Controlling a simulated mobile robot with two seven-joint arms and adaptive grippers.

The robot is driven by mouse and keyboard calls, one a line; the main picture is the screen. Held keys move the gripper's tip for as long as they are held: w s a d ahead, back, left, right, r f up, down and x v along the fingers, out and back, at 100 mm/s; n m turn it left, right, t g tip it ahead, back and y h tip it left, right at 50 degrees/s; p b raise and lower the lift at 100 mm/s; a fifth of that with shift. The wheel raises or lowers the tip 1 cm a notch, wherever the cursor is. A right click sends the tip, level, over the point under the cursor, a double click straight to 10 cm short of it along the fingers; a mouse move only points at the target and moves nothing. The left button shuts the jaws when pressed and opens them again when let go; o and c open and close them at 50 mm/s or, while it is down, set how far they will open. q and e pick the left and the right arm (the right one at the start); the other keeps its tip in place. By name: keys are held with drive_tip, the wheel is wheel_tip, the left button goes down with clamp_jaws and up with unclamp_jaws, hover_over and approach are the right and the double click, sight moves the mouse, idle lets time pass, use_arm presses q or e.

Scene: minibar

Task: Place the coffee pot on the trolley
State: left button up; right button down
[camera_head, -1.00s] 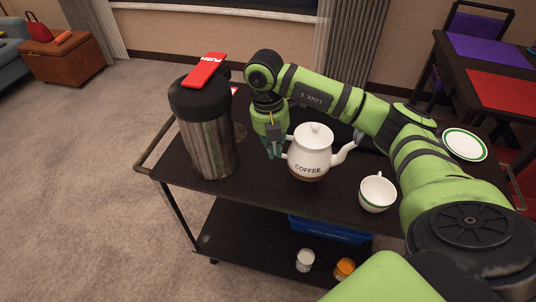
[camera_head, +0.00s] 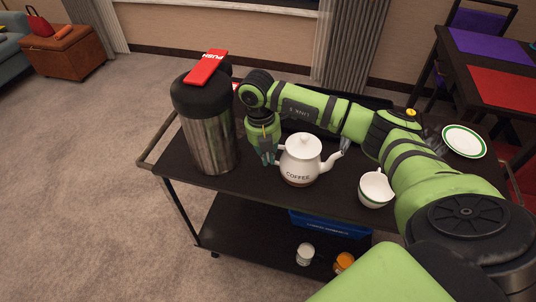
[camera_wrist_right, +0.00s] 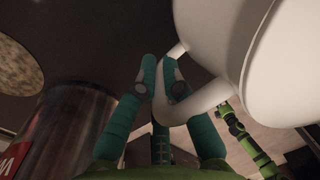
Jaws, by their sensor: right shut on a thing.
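The white coffee pot (camera_head: 299,162), lettered COFFEE, is upright over the dark trolley (camera_head: 330,196), its spout to the right in the head view. I cannot tell whether its base touches the trolley top. My right gripper (camera_head: 269,158) is at the pot's left side and is shut on its handle. The wrist view shows the handle (camera_wrist_right: 181,107) between the teal fingers, with the pot's body (camera_wrist_right: 270,55) at upper right. My left gripper is not clearly visible.
A tall steel dispenser (camera_head: 210,130) with a red push lever stands close left of my gripper. A white green-rimmed cup (camera_head: 374,190) stands right of the pot, and a plate (camera_head: 464,141) lies farther right. Small jars (camera_head: 305,254) and a blue box (camera_head: 330,226) are on the lower shelf.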

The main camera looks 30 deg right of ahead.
drive_tip(key=c, duration=1.4)
unclamp_jaws()
drive_tip(key=shift+o, duration=0.2)
wheel_tip(320, 180, up, 12)
drive_tip(key=b, duration=0.1)
drive_tip(key=shift+w+a, duration=0.45)
